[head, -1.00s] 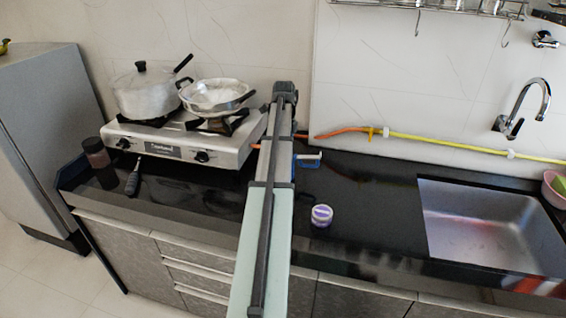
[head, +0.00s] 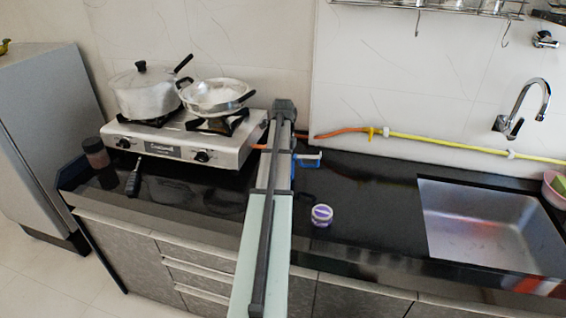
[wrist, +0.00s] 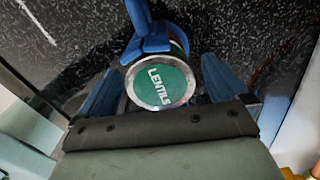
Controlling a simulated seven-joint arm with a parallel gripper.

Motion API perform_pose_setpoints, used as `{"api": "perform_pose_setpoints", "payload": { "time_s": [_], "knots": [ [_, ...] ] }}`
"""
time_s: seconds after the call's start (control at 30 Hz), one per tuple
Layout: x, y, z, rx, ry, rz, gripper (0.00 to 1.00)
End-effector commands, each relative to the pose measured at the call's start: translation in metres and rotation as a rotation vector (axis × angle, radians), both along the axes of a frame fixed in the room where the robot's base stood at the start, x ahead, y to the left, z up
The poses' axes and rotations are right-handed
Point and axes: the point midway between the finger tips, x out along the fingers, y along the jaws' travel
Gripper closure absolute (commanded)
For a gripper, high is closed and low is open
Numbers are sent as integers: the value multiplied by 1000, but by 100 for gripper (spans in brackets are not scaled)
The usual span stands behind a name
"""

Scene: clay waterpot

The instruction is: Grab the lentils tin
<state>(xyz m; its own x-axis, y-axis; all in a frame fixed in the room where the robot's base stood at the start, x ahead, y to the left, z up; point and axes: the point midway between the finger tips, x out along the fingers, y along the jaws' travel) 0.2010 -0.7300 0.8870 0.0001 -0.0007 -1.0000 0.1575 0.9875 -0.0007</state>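The lentils tin (wrist: 160,84) shows in the wrist view with its round green lid, marked LENTILS, facing the camera. My gripper (wrist: 163,64) is open, with one blue finger to the left of the tin and one to the right. The left finger looks very close to the lid's edge; a narrow gap shows on the right. I cannot tell whether either finger touches it. In the head view my arm hides the tin, and only a blue part of the hand area (head: 306,163) shows beside the arm.
A blue object (wrist: 150,40) lies against the tin's far side. A purple-and-white tin (head: 322,215) stands right of my arm. The stove (head: 185,145) with two pans is to the left, the sink (head: 485,230) to the right. A yellow-orange hose (head: 430,142) runs along the wall.

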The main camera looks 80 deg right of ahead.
Motion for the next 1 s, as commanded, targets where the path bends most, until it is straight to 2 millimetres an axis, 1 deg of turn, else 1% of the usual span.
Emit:
{"api": "perform_pose_setpoints", "payload": {
  "time_s": [0.03, 0.07, 0.7, 0.9, 1.0],
  "knots": [
    [0, 0, 0, 0, 0, 0, 5],
    [0, 0, 0, 0, 0, 0, 8],
    [0, 0, 0, 0, 0, 0, 69],
    [0, 0, 1, 0, 0, 0, 69],
    [0, 0, 4, 0, 0, 0, 69]
  ]
}}
